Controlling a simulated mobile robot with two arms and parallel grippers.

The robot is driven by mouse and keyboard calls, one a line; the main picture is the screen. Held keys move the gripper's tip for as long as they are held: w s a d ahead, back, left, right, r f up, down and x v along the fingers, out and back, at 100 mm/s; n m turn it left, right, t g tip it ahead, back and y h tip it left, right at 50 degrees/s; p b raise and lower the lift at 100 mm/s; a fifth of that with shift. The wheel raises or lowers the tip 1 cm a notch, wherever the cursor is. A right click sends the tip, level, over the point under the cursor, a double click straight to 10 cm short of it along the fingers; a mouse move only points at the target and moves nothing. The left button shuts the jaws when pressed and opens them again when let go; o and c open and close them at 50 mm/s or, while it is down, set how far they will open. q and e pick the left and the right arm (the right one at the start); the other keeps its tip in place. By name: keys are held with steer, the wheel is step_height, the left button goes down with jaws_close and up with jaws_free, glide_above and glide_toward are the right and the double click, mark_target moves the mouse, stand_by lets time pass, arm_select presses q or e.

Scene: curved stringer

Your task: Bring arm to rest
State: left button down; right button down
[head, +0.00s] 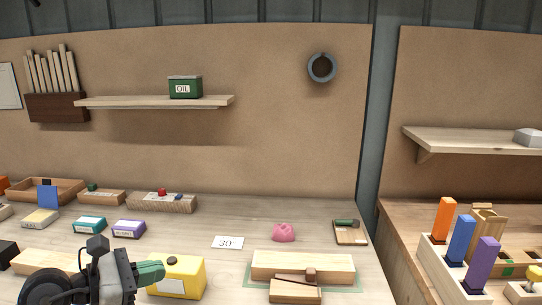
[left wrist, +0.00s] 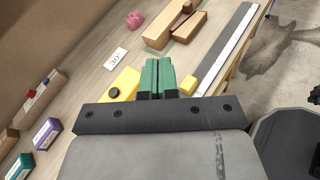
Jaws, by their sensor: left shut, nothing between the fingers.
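My left gripper (head: 151,271) comes in at the lower left of the head view. Its green fingers are closed together with nothing between them, and they also show in the left wrist view (left wrist: 158,76). In the head view the fingertips are in front of the left part of a yellow box (head: 186,279) with a dark round knob; I cannot tell if they touch it. The box also shows beside the fingers in the left wrist view (left wrist: 124,84).
Wooden blocks (head: 303,267) lie on a green mat right of the yellow box. A "30°" card (head: 228,242), a pink lump (head: 283,232) and small boxes (head: 129,229) lie on the bench. A rack with coloured handles (head: 461,239) stands at right. Bench around the card is clear.

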arm_select(q)
steer(key=s+d+r+n+t+h, duration=0.25)
steer(key=n+t+h, duration=0.2)
steer(key=n, duration=0.35)
steer(key=s+a+f+n+y, duration=0.25)
steer(key=f+n+y, duration=0.35)
steer(key=n, duration=0.5)
steer(key=s+a+f+n+t+y, duration=0.1)
steer(key=a+f+n+y, duration=0.25)
steer(key=n+y, duration=0.55)
steer(key=s+a+f+n+y, duration=0.2)
steer(key=f+n+y, duration=0.3)
steer(key=n, duration=0.8)
steer(key=s+d+f+n+g+h, duration=0.2)
steer(key=s+d+f+n+g, duration=0.1)
steer(key=s+f+g, duration=0.5)
steer(key=s+d+f+n+g+h, duration=0.2)
steer(key=s+d+f+n+g, duration=0.15)
steer(key=s+f, duration=0.4)
step_height(320, 180, down, 24)
steer(key=s+g, duration=0.1)
steer(key=s, duration=0.2)
steer(key=s+a+f+g, duration=0.1)
steer(key=s+a+f, duration=0.1)
steer(key=s+f, duration=1.2)
steer(key=shift+s+a+f+m+g, duration=0.3)
steer(key=shift+s+f+m, duration=0.1)
steer(key=shift+f+m, duration=0.1)
